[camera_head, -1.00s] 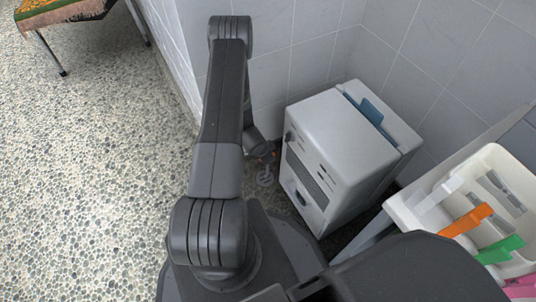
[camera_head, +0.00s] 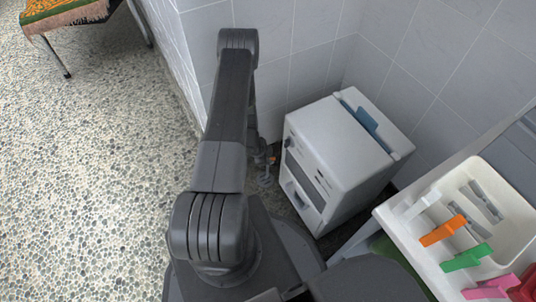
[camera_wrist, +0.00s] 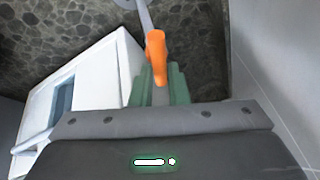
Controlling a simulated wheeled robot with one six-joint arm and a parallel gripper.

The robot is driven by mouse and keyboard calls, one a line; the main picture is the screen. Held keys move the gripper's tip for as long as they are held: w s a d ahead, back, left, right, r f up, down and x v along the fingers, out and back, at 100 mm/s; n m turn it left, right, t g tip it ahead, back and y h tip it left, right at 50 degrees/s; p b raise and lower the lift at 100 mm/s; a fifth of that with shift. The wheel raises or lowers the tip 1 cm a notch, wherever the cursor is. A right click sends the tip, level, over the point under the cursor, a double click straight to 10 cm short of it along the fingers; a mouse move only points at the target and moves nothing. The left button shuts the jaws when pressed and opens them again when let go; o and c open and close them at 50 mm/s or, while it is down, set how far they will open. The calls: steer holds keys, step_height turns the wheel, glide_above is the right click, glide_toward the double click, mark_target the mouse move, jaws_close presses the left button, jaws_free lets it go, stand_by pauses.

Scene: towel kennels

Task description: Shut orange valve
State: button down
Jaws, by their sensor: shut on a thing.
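The orange valve handle (camera_wrist: 156,50) is in the upper middle of the wrist view, joined to a grey metal pipe (camera_wrist: 146,14). My gripper (camera_wrist: 161,80) has its green fingers on either side of the handle's near end and is shut on it. In the head view only a small orange bit of the valve (camera_head: 271,159) shows, low by the wall, beside the white machine. My arm hides most of the gripper there.
A white boxy machine (camera_head: 325,150) stands close to the right of the valve, against the tiled wall (camera_head: 300,60). Pebbled floor (camera_head: 100,170) lies open at left. A cloth-topped table (camera_head: 62,12) is at upper left.

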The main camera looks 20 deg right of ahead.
steer(key=m+g+b, duration=0.1)
steer(key=m+g, duration=0.1)
steer(key=m, duration=0.2)
steer(key=shift+f, duration=0.1)
steer(key=shift+a+m+g+y+b, duration=0.15)
steer(key=shift+m+g+b, duration=0.15)
steer(key=shift+m, duration=0.55)
steer(key=shift+m+g+y+b, duration=0.15)
steer(key=shift+m+g+b, duration=0.15)
steer(key=shift+m, duration=0.55)
steer(key=c, duration=1.4)
jaws_free()
step_height(320, 180, up, 10)
steer(key=p, duration=0.3)
